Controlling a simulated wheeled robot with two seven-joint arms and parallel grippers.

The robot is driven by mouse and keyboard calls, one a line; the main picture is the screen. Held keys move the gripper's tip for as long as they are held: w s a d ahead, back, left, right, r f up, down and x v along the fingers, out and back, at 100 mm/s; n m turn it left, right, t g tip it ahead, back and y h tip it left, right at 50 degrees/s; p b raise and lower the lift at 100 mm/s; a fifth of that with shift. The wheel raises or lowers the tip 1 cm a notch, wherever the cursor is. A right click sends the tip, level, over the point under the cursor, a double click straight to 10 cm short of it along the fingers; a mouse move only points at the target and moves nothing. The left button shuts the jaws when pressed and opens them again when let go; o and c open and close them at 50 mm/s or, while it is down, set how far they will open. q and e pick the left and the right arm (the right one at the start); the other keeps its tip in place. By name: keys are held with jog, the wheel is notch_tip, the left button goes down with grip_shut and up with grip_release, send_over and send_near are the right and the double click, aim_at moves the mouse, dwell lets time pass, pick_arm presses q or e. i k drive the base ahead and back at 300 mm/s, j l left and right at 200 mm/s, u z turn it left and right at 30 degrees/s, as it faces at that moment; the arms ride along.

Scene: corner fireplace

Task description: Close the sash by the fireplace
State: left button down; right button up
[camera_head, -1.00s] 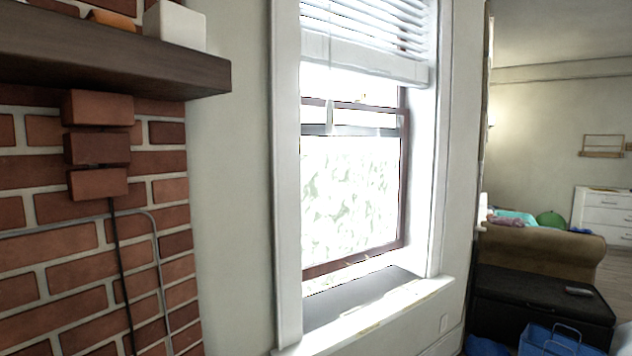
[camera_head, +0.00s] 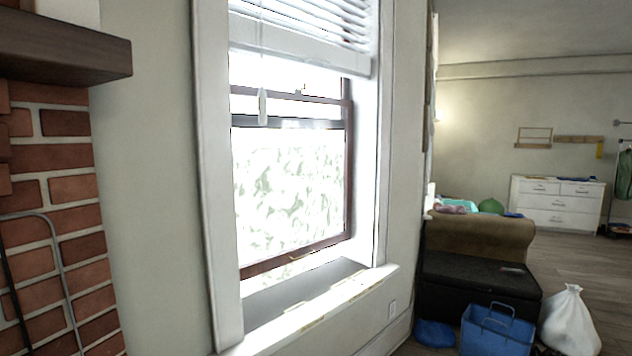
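The window sash (camera_head: 290,198) has a dark brown frame and a bright, leafy-patterned pane. It stands in a white-cased window to the right of the brick fireplace (camera_head: 60,215). Its bottom rail (camera_head: 292,257) sits above the grey inner sill, and a bright strip shows beneath the rail. A dark horizontal rail (camera_head: 288,122) crosses near the top of the pane. White blinds (camera_head: 300,32) hang over the upper part of the window. Neither of my grippers is in view.
A white ledge (camera_head: 315,310) juts out below the window. A dark mantel (camera_head: 75,50) juts out at upper left. At right are a black chest (camera_head: 478,285), blue basket (camera_head: 497,330), white bag (camera_head: 571,322), brown sofa (camera_head: 480,238) and white dresser (camera_head: 555,203). Open floor lies at far right.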

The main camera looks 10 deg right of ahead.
aim_at(251, 269)
jog(key=z, duration=0.25)
jog(key=i+l+z, duration=0.3)
jog(key=z, duration=0.15)
jog(key=i+l+z, duration=0.65)
jog(key=z, duration=0.3)
jog(key=i+l+u, duration=0.2)
jog(key=i, duration=0.2)
jog(key=i+u, duration=0.25)
jog(key=i+l+u, duration=0.2)
jog(key=i, duration=0.25)
jog(key=l, duration=0.05)
